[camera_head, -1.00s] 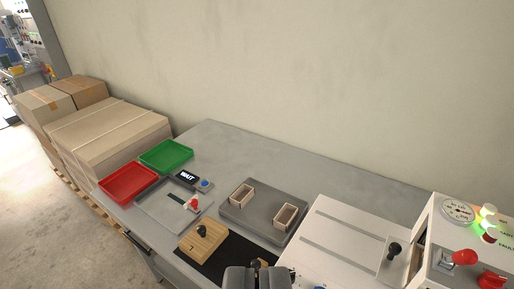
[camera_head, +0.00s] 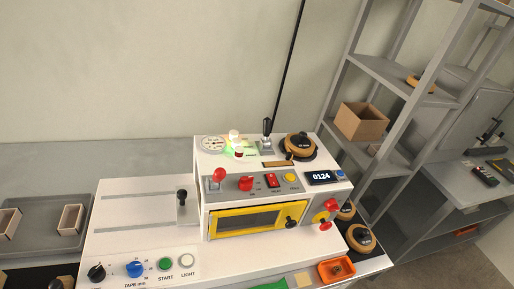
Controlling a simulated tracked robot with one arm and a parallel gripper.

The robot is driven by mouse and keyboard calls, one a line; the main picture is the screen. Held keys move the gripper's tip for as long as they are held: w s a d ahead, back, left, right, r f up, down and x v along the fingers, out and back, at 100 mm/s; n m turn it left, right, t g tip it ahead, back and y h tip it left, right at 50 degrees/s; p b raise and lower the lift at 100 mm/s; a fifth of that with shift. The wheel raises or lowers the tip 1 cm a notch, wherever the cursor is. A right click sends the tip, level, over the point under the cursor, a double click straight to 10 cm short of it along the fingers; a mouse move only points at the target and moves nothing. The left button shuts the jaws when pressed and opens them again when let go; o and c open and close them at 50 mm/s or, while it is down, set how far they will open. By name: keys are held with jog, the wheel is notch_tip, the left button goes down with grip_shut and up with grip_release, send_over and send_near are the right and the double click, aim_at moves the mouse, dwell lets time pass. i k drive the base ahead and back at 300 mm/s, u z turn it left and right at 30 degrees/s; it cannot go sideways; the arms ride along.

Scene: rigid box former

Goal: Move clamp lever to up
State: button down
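Several levers show, and their labels are too small to read, so I cannot tell for sure which is the clamp lever. A red-ball lever (camera_head: 218,176) stands at the left of the white machine's (camera_head: 203,208) sloped front panel, its ball raised. A black-handled lever (camera_head: 267,129) stands upright on top of the machine. A red-knobbed handle (camera_head: 329,210) is on its right side. A black knob (camera_head: 182,195) sits on the slide plate to the left. My gripper is not visible in this view and touches none of these.
A yellow-framed window (camera_head: 247,219) with a black knob is in the machine's front. Control knobs and START and LIGHT buttons (camera_head: 166,263) are at lower left. An orange tray (camera_head: 336,270) lies at lower right. Metal shelving (camera_head: 389,75) with a cardboard box (camera_head: 361,122) stands at right.

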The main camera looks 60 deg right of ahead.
aim_at(220, 175)
jog(key=u, duration=1.85)
jog(key=k, duration=2.3)
jog(key=z, duration=1.5)
jog(key=i, duration=1)
